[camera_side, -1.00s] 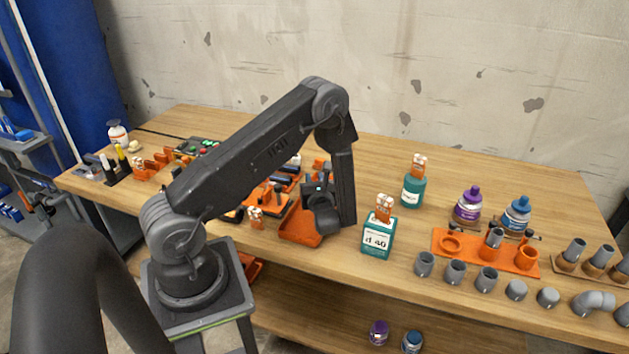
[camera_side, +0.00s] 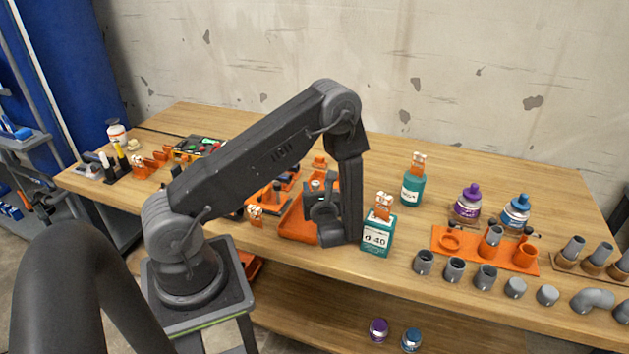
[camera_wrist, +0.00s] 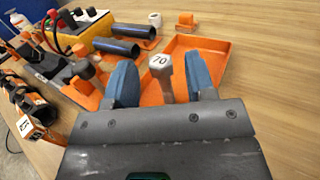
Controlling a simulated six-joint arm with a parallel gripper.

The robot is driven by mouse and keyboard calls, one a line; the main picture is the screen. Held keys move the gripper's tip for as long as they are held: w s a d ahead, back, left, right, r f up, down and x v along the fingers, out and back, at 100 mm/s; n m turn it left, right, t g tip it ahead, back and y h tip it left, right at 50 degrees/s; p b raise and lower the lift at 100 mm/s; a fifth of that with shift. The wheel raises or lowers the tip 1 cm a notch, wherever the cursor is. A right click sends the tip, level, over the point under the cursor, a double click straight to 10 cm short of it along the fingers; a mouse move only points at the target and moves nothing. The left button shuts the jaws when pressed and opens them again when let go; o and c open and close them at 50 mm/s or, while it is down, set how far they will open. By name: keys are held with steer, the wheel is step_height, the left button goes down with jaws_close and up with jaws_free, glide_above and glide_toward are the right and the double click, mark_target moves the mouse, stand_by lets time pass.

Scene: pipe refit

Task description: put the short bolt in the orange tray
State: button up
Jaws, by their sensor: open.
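A bolt with a grey shank and a white end marked 70 (camera_wrist: 162,68) stands out between my fingers in the wrist view; I cannot tell if it is the short bolt. The orange tray (camera_wrist: 205,46) lies beyond and around it, and I cannot tell whether the bolt touches the tray floor. My gripper (camera_wrist: 160,82) is open, with one blue finger on each side of the bolt and visible gaps. In the side view the orange tray (camera_side: 293,225) is partly hidden by my gripper (camera_side: 318,200), which is over its right part. The bolt is not clear there.
A teal box marked 40 (camera_side: 377,236) stands close to the right of my wrist. Dark blue tubes (camera_wrist: 117,47) and an orange holder (camera_wrist: 85,72) lie left of the tray in the wrist view. Bare wood (camera_wrist: 275,70) is open to its right.

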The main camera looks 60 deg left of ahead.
steer(key=v, duration=0.6)
steer(key=shift+s+d, duration=0.1)
steer(key=shift+d, duration=0.3)
steer(key=shift+s+d+r, duration=0.1)
steer(key=shift+d+r, duration=0.05)
steer(key=shift+r, duration=0.1)
steer(key=s+d+r+n+g+h, duration=0.3)
steer(key=s+r+n+g+h, duration=0.35)
steer(key=r+n, duration=0.5)
steer(key=s+d+r+n+t+h, duration=0.3)
steer(key=d+r+n+h, duration=0.1)
steer(key=d+r+h, duration=0.1)
steer(key=s+d+r+n+t+h, duration=0.3)
steer(key=d+r+n+t+h, duration=0.1)
steer(key=d+r, duration=0.4)
steer(key=shift+d+n+h, duration=0.75)
steer(key=shift+d+h, duration=0.2)
steer(key=shift+d, duration=0.05)
steer(key=shift+r+t, duration=0.15)
steer(key=shift+t, duration=0.1)
